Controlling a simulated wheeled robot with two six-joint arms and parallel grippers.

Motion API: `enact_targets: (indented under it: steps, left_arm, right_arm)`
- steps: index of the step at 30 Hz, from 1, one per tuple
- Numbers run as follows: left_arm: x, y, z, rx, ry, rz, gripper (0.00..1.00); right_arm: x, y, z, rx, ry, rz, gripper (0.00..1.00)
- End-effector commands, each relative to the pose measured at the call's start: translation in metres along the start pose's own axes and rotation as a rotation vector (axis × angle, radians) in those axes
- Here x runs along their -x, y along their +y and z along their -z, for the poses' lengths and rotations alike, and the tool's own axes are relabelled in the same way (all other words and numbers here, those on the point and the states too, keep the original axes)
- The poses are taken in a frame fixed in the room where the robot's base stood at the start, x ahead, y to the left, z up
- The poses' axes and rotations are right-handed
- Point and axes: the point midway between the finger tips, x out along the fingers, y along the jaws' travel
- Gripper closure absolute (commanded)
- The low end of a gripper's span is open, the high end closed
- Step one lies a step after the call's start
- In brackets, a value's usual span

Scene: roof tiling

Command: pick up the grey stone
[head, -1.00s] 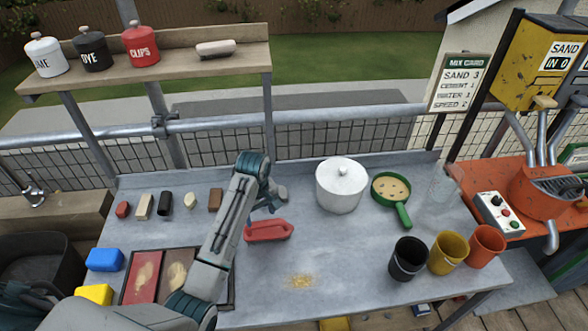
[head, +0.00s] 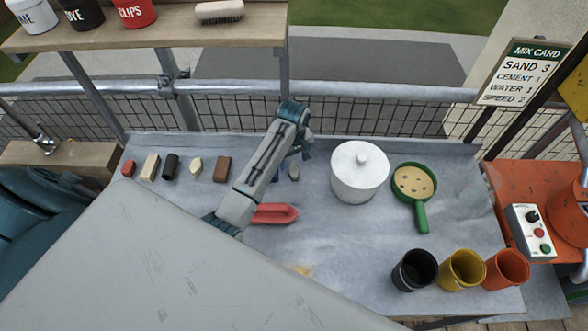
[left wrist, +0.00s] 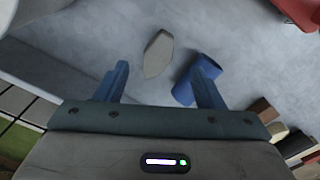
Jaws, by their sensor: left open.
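The grey stone (left wrist: 158,54) lies on the grey bench, a pointed oval, in the left wrist view. It also shows small in the head view (head: 293,172), just below my left gripper (head: 301,149). In the left wrist view my left gripper (left wrist: 163,72) is open and empty. The stone appears between and just beyond its two fingertips, with no visible contact. A blue pipe-like piece (left wrist: 207,67) lies right of the stone, partly behind the right finger. My right gripper is not in view.
A red float-like tool (head: 274,214) lies in front of the stone. A white lidded pot (head: 360,172) and a green pan (head: 414,183) stand to the right. Several small blocks, including a brown one (head: 222,169), line the left. Three cups, one yellow (head: 462,270), stand at front right.

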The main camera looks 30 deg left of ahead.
Motion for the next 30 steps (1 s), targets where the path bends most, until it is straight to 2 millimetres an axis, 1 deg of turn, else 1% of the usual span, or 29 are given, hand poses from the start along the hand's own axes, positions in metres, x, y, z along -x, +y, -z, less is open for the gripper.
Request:
enact_targets:
  steps: [2,7,9,12,15,21,23,24,29,30]
  left_arm:
    - [-0.004,0.0,0.0,0.0,-0.003,0.003,0.38]
    - [-0.025,0.002,0.0,0.0,-0.003,0.005,0.38]
    - [-0.036,0.002,0.001,0.0,-0.002,0.004,0.38]
    - [-0.045,0.002,0.001,-0.001,-0.001,0.002,0.38]
    - [-0.05,0.002,0.001,-0.001,0.0,0.001,0.38]
    - [-0.051,0.002,0.001,-0.001,0.0,0.001,0.38]
    - [-0.051,0.003,0.001,-0.001,0.0,0.001,0.5]
    - [-0.051,0.002,0.001,-0.001,0.0,0.001,0.57]
    - [-0.05,0.002,0.001,0.0,0.0,0.001,0.89]
    - [-0.05,0.003,0.001,0.0,0.0,0.0,0.89]
  right_arm:
    - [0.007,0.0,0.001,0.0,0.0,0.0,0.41]
    - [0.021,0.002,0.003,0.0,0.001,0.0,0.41]
    - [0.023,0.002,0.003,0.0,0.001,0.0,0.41]
    - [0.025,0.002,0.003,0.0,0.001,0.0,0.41]
    - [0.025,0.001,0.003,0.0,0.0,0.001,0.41]
    - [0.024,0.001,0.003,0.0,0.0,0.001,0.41]
    - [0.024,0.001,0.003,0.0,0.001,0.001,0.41]
    - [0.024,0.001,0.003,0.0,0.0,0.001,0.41]
    - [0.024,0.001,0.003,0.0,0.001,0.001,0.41]
    - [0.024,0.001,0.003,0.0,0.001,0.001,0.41]
